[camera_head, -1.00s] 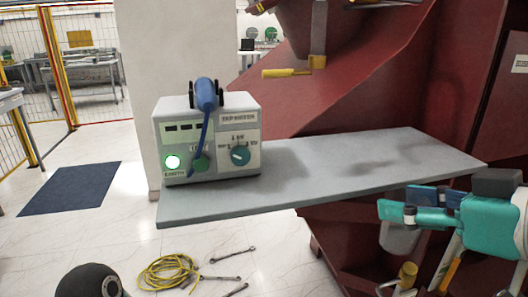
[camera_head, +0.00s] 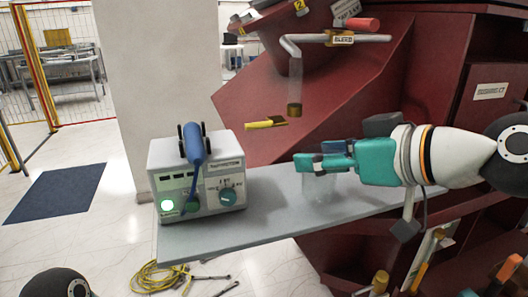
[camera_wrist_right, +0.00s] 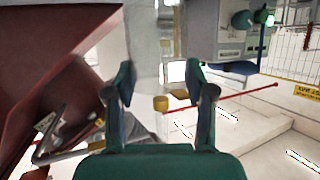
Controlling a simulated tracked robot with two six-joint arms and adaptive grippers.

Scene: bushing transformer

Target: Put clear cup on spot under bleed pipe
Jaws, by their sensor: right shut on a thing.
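My right gripper (camera_head: 315,163) reaches in from the right over the grey shelf (camera_head: 240,228), its fingers pointing left. It is shut on the clear cup (camera_head: 320,188), which shows faintly below the fingers; its bottom blends with the shelf, so I cannot tell whether it touches. The bleed pipe (camera_head: 296,80) hangs behind and above the gripper, ending in a brass tip (camera_head: 294,109). In the right wrist view the brass tip (camera_wrist_right: 160,103) appears between the fingers (camera_wrist_right: 160,78); the cup's outline is unclear there. No marked spot is discernible. My left gripper is out of view.
A tester box (camera_head: 195,175) with a blue handle stands on the shelf's left end. A yellow lever (camera_head: 265,124) sticks out left of the pipe tip. A red-handled valve (camera_head: 355,25) is above. Yellow cable (camera_head: 158,277) and wrenches lie on the floor.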

